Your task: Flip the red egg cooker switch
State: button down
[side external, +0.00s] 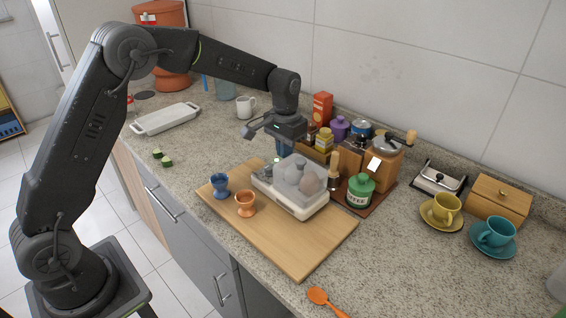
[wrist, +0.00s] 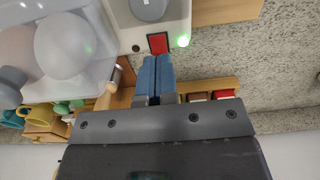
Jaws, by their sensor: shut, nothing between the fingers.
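The egg cooker (side external: 287,203) is a white, low box with a clear lid, standing on a wooden board. Egg shapes (wrist: 65,45) show under the lid. My gripper (wrist: 155,58) is shut and empty. Its blue fingertips are right at the switch's lower edge in the wrist view; I cannot tell whether they touch. In the side view my gripper (side external: 280,153) is at the cooker's far left end, and the switch is hidden.
The wooden board (side external: 300,255) also holds a blue egg cup (side external: 220,187) and an orange egg cup (side external: 245,204). Jars and a green canister (side external: 360,190) crowd the right and back of the cooker. An orange spoon (side external: 322,298) lies in front. The left counter is mostly free.

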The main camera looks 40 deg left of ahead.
jog(key=shift+f, duration=1.05)
dwell(0.4)
jog(key=shift+r, duration=0.1)
jog(key=shift+r, duration=3.45)
